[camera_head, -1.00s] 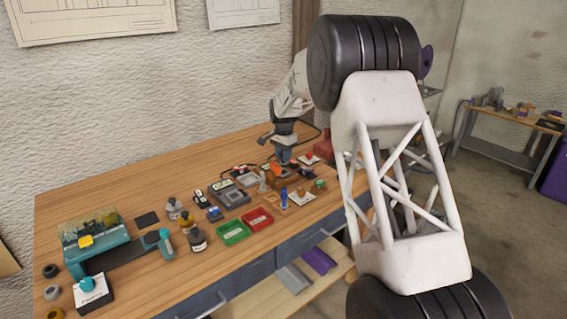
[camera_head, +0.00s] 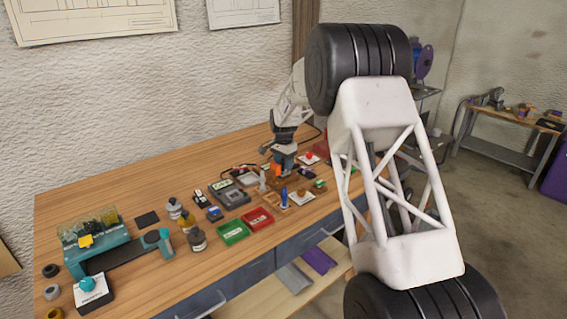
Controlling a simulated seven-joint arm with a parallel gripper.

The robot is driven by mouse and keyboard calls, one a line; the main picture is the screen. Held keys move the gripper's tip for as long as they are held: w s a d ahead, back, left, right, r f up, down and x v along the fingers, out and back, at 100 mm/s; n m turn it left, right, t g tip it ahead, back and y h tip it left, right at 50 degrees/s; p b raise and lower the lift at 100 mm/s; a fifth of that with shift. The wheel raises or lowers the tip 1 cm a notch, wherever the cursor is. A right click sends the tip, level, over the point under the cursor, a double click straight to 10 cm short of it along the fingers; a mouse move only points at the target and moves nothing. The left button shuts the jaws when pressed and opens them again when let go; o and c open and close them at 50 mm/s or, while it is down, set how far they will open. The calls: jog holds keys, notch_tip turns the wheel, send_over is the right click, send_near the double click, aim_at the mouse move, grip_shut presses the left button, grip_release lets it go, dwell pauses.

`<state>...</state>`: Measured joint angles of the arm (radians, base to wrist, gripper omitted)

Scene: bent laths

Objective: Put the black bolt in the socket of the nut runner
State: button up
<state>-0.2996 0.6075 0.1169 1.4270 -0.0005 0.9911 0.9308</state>
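My gripper (camera_head: 283,165) is over the back right part of the wooden workbench, low above a cluster of small parts. Its fingertips are small and partly lost among orange and dark shapes, so I cannot tell whether it is open or holds anything. I cannot make out the black bolt. A blue upright piece (camera_head: 284,196) stands in front of my gripper.
A green tray (camera_head: 233,232) and a red tray (camera_head: 258,219) lie near the bench's front edge. Several bottles (camera_head: 197,240) stand left of them. A teal rack (camera_head: 95,252) is at the far left. The back left of the wooden bench (camera_head: 110,190) is clear.

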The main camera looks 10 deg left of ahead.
jog(key=shift+r, duration=0.1)
notch_tip(320, 180, up, 12)
jog(key=shift+r, duration=0.1)
dwell(0.9)
dwell(0.7)
jog(key=s+d+r+n, duration=0.1)
jog(key=s+d+r, duration=0.5)
jog(key=s, duration=0.4)
jog(key=s+d+r+n+t, duration=0.1)
jog(key=s+d+r, duration=0.3)
jog(key=s+d, duration=0.45)
jog(key=s+d+r+n, duration=0.1)
jog(key=s+d+r, duration=0.4)
jog(key=s, duration=0.7)
jog(key=s+d+f+n, duration=0.1)
jog(key=s+d+f, duration=0.1)
jog(key=s, duration=1)
jog(key=s+d+f+n+t, duration=0.1)
jog(key=s+d+f, duration=0.2)
jog(key=s, duration=0.8)
jog(key=s+d+f+n, duration=0.2)
jog(key=s+d, duration=0.3)
jog(key=s, duration=0.7)
jog(key=shift+s+d+f+t, duration=0.25)
jog(key=shift+s+f+t, duration=0.05)
jog(key=shift+s+f, duration=0.1)
